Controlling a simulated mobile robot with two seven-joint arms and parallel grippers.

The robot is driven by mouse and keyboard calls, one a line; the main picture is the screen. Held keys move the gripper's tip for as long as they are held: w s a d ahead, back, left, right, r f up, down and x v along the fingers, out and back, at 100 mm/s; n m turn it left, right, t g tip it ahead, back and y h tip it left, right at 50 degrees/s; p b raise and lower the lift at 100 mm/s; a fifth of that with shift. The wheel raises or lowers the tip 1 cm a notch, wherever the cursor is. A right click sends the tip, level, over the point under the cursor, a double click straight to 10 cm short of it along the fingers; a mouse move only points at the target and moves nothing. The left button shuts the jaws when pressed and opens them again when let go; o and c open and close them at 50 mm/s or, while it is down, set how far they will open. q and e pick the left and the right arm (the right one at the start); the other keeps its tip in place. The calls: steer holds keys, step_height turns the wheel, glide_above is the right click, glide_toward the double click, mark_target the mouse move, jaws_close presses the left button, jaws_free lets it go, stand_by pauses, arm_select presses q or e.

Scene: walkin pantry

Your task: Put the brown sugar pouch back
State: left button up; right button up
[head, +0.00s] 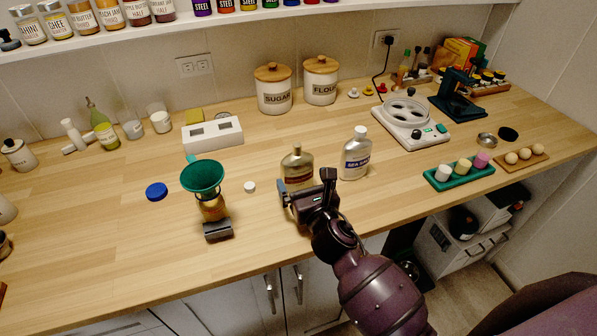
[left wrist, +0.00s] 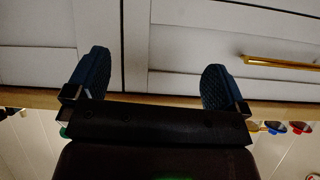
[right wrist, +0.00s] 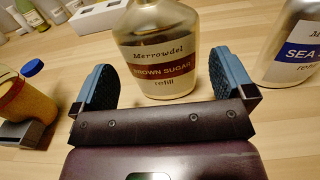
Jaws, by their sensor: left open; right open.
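The brown sugar pouch (head: 297,165) stands upright on the wooden counter, a shiny tan refill pouch with a dark red label band. In the right wrist view the pouch (right wrist: 158,50) reads "Brown Sugar" and stands just beyond and between my open fingers. My right gripper (head: 300,190) is open and empty, right in front of the pouch, and hides its lower part in the head view. My left gripper (left wrist: 155,85) is open and empty, facing white cabinet fronts; it does not show in the head view.
A sea salt pouch (head: 356,153) stands close to the right. A jar with a green funnel (head: 204,178) sits in a holder to the left, near a blue lid (head: 156,191) and a white cap (head: 250,187). Sugar (head: 273,92) and flour (head: 320,82) canisters stand behind. The front-left counter is clear.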

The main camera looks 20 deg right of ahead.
steer(key=s, duration=0.6)
steer(key=shift+s+d, duration=0.1)
steer(key=shift+s, duration=0.3)
arm_select(q)
steer(key=shift+s+f, duration=0.3)
steer(key=shift+s, duration=0.05)
arm_select(e)
steer(key=shift+s, duration=0.6)
arm_select(q)
steer(key=shift+w+r, duration=0.1)
steer(key=shift+w, duration=0.1)
